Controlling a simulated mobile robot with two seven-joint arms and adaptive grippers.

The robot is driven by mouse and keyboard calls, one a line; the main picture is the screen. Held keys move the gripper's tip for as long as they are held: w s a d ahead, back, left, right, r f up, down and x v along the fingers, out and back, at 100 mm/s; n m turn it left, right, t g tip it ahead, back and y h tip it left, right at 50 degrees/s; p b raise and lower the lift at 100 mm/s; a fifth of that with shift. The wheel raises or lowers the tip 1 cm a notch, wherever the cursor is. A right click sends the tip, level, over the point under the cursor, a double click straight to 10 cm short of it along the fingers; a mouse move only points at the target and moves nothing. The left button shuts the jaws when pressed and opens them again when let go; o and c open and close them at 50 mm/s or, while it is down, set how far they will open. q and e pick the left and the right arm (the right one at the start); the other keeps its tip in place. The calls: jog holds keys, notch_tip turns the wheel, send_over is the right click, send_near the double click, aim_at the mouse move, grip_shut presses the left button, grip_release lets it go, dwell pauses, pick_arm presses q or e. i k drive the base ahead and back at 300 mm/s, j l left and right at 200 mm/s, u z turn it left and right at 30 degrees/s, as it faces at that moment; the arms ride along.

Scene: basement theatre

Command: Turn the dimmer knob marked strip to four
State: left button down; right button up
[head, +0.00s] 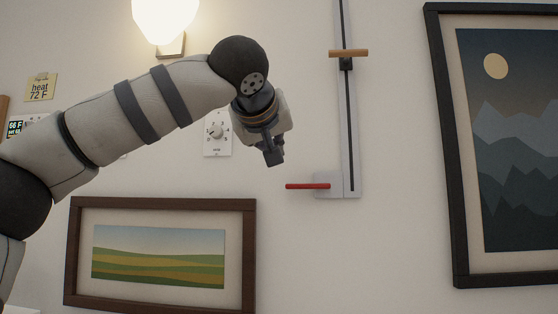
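A white dimmer plate (217,149) with a round knob (216,131) and small numbers around it is on the wall, left of centre. The word under the knob is too small to read for certain, and I cannot tell the knob's setting. My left arm reaches in from the left, above and in front of the wall. My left gripper (273,154) is just right of the dimmer plate, pointing down, and does not appear to touch the knob. Its fingers look close together, but their gap is not clear. My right gripper is out of view.
A vertical rail (351,120) with a wooden handle (348,53) and a red lever (308,186) is to the right. A landscape picture (160,203) hangs below. A mountain picture (440,150) hangs far right. A lit lamp (164,18) is above my arm. A yellow note (41,87) is at left.

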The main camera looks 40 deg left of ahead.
aim_at(215, 131)
jog(key=k+l, duration=0.3)
jog(key=k, duration=0.15)
jog(key=k+l, duration=0.3)
jog(key=k, duration=0.15)
